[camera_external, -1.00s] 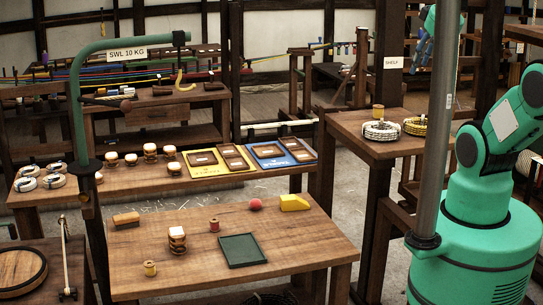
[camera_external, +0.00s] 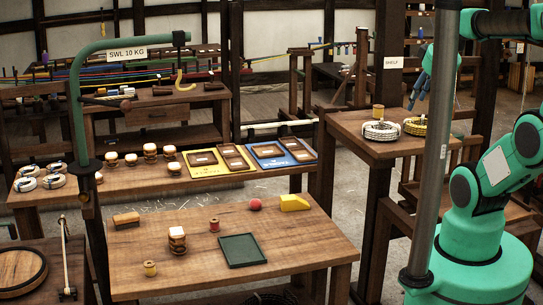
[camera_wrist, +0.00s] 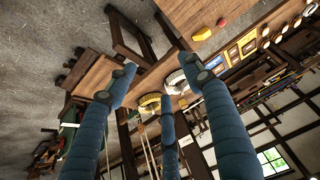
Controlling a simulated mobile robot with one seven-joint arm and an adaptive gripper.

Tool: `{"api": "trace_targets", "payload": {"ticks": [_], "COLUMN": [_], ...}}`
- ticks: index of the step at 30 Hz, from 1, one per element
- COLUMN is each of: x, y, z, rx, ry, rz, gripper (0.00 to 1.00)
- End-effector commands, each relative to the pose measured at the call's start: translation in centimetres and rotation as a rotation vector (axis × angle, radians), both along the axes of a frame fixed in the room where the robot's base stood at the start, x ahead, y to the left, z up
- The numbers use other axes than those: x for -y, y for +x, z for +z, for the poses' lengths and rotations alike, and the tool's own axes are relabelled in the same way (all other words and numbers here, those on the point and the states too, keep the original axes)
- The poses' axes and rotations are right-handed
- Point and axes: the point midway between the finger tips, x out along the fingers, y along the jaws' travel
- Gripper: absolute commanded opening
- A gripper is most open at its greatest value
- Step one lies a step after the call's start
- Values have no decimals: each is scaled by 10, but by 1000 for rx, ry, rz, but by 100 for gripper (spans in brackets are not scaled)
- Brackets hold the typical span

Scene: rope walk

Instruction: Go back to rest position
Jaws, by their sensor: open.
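My gripper (camera_external: 420,88) hangs in the air at the right of the external view, above and behind the shelf table, partly hidden by the grey pole. Its blue fingers (camera_wrist: 160,98) also show in the wrist view, spread apart with nothing between them. My green arm rises at the right and bends over toward the pole. In the wrist view, white and yellow rope coils lie beyond the fingertips, with a clear gap.
The grey pole (camera_external: 437,150) stands close in front of my arm. The front table (camera_external: 180,275) bears a green tray (camera_external: 242,250) and several small objects.

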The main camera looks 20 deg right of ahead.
Motion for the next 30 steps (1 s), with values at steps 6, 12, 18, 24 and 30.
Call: {"api": "trace_targets", "payload": {"ticks": [6, 12, 18, 24, 30], "x": [0, 0, 0, 0, 0], "y": [0, 0, 0, 0, 0], "z": [-46, -67, -71, -70, -71], "rx": [0, 0, 0, 0, 0], "ry": [0, 0, 0, 0, 0], "rz": [0, 0, 0, 0, 0], "gripper": [52, 52, 52, 52, 52]}}
